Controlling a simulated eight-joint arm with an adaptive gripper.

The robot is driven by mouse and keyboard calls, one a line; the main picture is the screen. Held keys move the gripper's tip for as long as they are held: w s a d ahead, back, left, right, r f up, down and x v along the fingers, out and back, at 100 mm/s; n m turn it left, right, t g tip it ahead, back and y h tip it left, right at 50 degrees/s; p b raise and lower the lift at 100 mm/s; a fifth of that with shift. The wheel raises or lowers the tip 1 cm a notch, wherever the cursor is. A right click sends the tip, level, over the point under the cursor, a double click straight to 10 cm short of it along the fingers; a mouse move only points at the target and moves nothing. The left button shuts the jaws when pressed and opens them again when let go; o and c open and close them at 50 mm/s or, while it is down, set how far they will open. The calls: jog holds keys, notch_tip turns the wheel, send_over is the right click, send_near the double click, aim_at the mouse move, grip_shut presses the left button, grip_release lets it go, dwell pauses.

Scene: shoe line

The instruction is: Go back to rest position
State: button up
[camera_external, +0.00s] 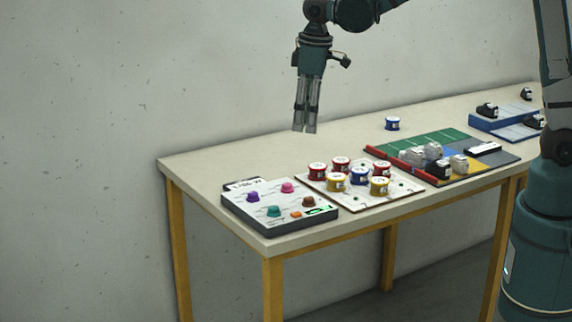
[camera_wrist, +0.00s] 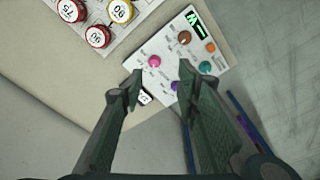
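My gripper (camera_external: 305,118) hangs fingers down above the left part of the table, well clear of its surface. In the wrist view its two fingers (camera_wrist: 158,85) are spread apart with nothing between their tips. The control box (camera_external: 280,212) with coloured knobs lies below it at the table's left end. In the wrist view this box (camera_wrist: 150,45) shows beyond the fingertips, with pink, brown, orange, teal and purple knobs. The purple knob is partly hidden by a finger.
A white board (camera_external: 401,196) holds several red, yellow and blue spools. A blue spool (camera_external: 392,124) stands alone farther back. A coloured mat (camera_external: 440,138) with shoe-like pieces and blue trays (camera_external: 478,123) lie to the right. The wall stands behind the table (camera_external: 200,160).

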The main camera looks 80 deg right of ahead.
jog(key=s+a+r+t, duration=0.1)
jog(key=s+r, duration=0.3)
jog(key=s, duration=0.3)
jog(key=s+a+r+t, duration=0.2)
jog(key=s+r, duration=0.2)
jog(key=s, duration=0.3)
jog(key=s+a+f+t, duration=0.1)
jog(key=s+a+t, duration=0.1)
jog(key=s, duration=1.3)
jog(key=shift+s+f+m+t, duration=0.15)
jog(key=shift+f+m+t, duration=0.25)
jog(key=shift+t, duration=0.1)
jog(key=shift+r, duration=0.1)
dwell(2.3)
